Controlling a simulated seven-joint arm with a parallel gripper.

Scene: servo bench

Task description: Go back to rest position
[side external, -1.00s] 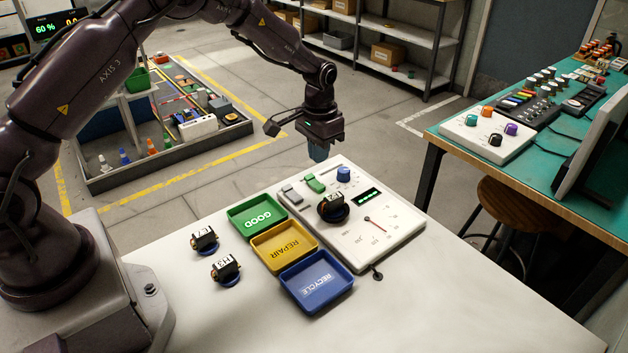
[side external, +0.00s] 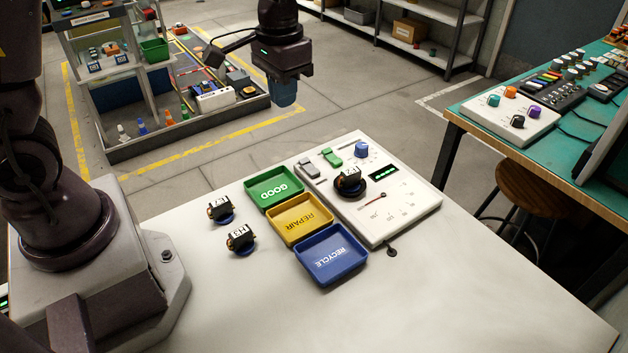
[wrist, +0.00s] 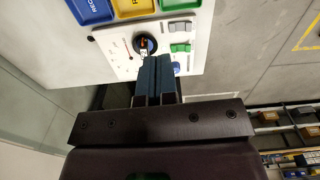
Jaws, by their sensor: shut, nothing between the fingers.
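My gripper (side external: 283,92) is raised well above the white table (side external: 420,285), at the upper middle of the side view, fingers pointing down. In the wrist view its blue fingers (wrist: 156,78) are together and hold nothing. Below it, the white test panel (side external: 405,210) carries a black servo (side external: 349,182) on a round seat, a dial with a red needle, a lit green display (side external: 384,171), a blue knob (side external: 361,149), a green switch (side external: 331,157) and a grey switch (side external: 308,167). The gripper is clear of all of them.
Empty trays stand left of the panel: green GOOD (side external: 274,188), yellow REPAIR (side external: 299,219) and blue RECYCLE (side external: 331,254). Two servos (side external: 220,208) (side external: 240,238) stand on the table left of the trays. A green bench (side external: 590,125) is at right. The table's front is clear.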

